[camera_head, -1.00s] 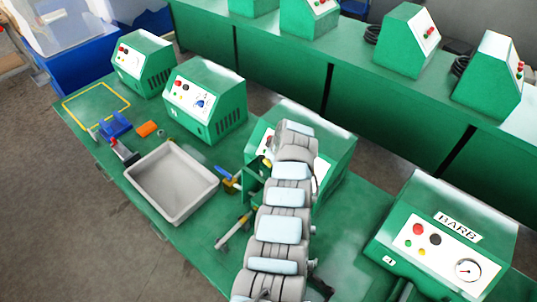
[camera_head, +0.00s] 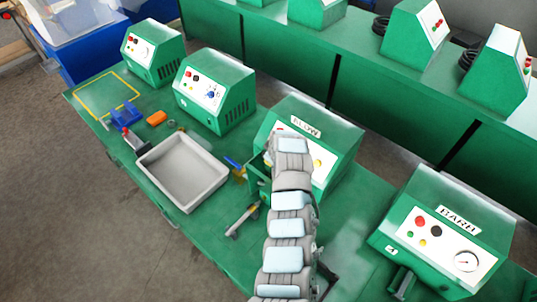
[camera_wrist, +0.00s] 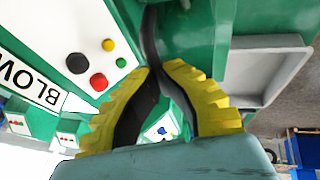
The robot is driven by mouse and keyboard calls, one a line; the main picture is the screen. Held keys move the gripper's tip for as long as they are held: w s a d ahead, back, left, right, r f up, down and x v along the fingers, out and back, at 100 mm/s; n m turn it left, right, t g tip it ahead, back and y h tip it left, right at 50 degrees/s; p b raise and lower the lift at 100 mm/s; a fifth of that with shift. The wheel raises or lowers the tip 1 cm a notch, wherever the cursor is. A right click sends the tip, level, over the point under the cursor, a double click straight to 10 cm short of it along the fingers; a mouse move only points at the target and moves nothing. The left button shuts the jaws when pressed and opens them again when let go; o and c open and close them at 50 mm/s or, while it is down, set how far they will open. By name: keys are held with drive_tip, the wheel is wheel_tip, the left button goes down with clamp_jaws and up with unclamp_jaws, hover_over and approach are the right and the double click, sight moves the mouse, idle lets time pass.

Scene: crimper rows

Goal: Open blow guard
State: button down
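The BLOW machine (camera_head: 335,135) is a green box with a white button panel, right of the middle of the bench. Its panel (camera_wrist: 85,65) shows close up in the wrist view. A green upright part (camera_head: 258,178), perhaps the guard, stands at its front left; I cannot tell how far open it is. My gripper (camera_wrist: 159,69) has ribbed yellow fingers with black inner faces. The fingertips are close together just beside the panel, at a dark curved strip (camera_wrist: 152,35). I cannot tell whether they hold it. In the head view my arm hides the fingers and part of the machine front.
A grey tray (camera_head: 182,170) lies to the left, with a small tool (camera_head: 242,220) near its right side. The BARB machine (camera_head: 440,235) stands at right. Two more green machines stand at back left. Bare bench lies between BLOW and BARB.

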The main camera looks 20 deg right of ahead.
drive_tip(key=shift+s+a+f, duration=0.15)
drive_tip(key=shift+s+a, duration=0.05)
drive_tip(key=shift+a, duration=0.2)
drive_tip(key=c, duration=1.1)
unclamp_jaws()
drive_tip(key=shift+d, duration=0.1)
drive_tip(key=shift+s+r, duration=0.15)
drive_tip(key=shift+r, duration=0.4)
drive_tip(key=shift+v, duration=5.5)
